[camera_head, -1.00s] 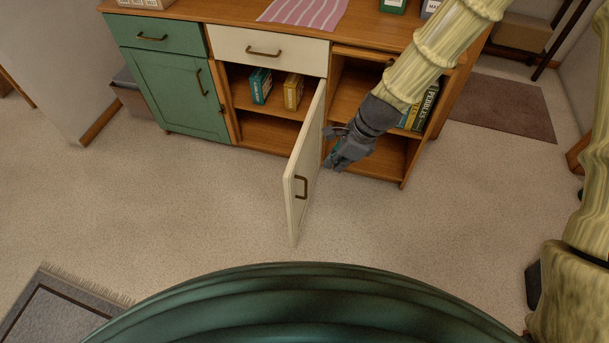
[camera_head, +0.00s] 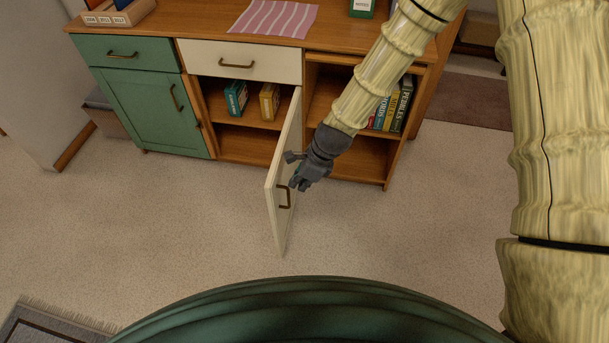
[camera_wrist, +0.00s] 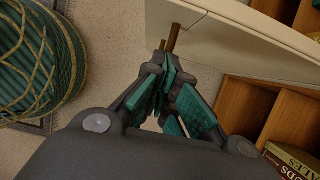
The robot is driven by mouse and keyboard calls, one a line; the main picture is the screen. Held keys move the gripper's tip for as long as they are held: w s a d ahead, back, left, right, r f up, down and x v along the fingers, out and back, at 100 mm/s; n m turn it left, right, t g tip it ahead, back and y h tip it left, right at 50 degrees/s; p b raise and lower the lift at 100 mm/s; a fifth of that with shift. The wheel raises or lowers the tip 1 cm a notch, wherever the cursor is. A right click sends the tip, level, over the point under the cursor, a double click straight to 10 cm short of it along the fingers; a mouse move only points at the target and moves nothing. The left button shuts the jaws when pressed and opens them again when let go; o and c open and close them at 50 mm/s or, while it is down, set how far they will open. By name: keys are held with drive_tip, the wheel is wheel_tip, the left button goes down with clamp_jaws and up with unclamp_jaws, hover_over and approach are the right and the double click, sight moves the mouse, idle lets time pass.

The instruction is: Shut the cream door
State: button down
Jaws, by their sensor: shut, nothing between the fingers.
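The cream door (camera_head: 287,165) of the cabinet stands wide open, sticking out from the front beside the middle compartment. Its brown handle (camera_head: 284,197) is near the free edge, on the face turned to the right. My gripper (camera_head: 296,184) is at that face, close to the handle, its fingers shut and empty. In the wrist view, the fingertips (camera_wrist: 168,72) are just below the handle bar (camera_wrist: 173,38), with the door (camera_wrist: 245,35) behind. I cannot tell whether they touch it.
The open middle compartment holds a teal box (camera_head: 236,98) and a yellow box (camera_head: 269,102). Books (camera_head: 392,108) stand in the right compartment. A cream drawer (camera_head: 240,62) and a green door (camera_head: 150,110) are shut. The floor (camera_head: 190,215) left of the cream door is clear.

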drive_tip(key=shift+w+a, duration=0.25)
drive_tip(key=shift+a, duration=0.75)
drive_tip(key=shift+w+a, duration=0.25)
drive_tip(key=shift+a, duration=0.7)
drive_tip(key=shift+a, duration=0.1)
